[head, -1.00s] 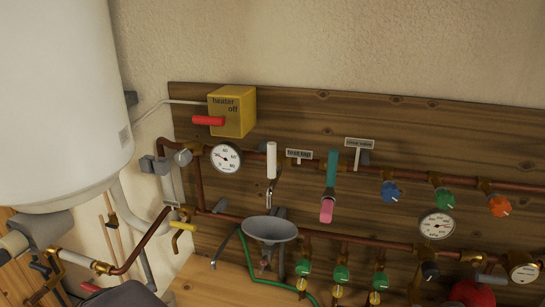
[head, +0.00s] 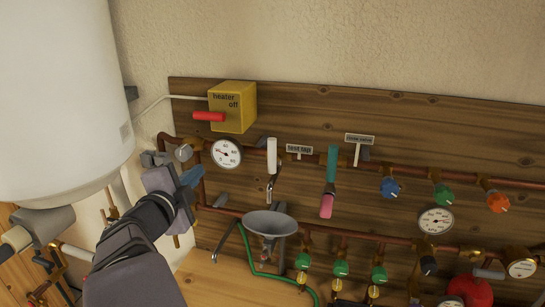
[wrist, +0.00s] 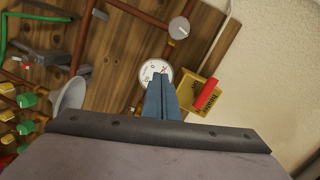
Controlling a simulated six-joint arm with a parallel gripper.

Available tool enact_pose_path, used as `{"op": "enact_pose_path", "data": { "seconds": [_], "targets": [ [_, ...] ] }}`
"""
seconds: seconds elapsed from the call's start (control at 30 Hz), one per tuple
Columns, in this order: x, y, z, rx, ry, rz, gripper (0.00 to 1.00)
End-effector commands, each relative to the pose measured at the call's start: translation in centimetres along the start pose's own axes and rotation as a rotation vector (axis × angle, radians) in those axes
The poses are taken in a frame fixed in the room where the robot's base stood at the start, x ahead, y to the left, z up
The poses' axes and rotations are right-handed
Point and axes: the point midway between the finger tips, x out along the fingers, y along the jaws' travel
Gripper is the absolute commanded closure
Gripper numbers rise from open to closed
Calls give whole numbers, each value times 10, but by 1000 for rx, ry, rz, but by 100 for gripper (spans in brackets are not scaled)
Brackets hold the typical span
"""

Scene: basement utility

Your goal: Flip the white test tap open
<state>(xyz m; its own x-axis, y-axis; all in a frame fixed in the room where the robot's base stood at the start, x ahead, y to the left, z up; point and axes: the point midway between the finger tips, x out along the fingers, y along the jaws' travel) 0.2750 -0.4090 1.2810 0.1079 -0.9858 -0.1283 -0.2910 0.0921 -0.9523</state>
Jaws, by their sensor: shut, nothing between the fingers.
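The white test tap (head: 271,155) is a white lever on the upper copper pipe in the head view. The funnel shows at the left of the wrist view (wrist: 70,95), where I cannot make out the white lever clearly.
A yellow heater box (head: 232,107) with a red lever is above left. A gauge (head: 226,153) sits between gripper and tap. A teal and pink lever (head: 329,180) hangs right of the tap. The white tank (head: 60,100) fills the left.

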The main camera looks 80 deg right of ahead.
Motion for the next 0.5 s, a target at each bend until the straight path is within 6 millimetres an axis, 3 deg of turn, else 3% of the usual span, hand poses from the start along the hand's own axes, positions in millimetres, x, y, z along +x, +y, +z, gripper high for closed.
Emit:
{"op": "enact_pose_path", "data": {
  "seconds": [0.1, 0.2, 0.33, 0.5],
  "targets": [
    [-4, 4, -48, 111, 192, 17, 100],
    [-14, 10, -82, 181, 338, 28, 100],
    [-29, 17, -117, 238, 492, 27, 100],
    [-46, 16, -144, 275, 617, -5, 100]
  ]
}}
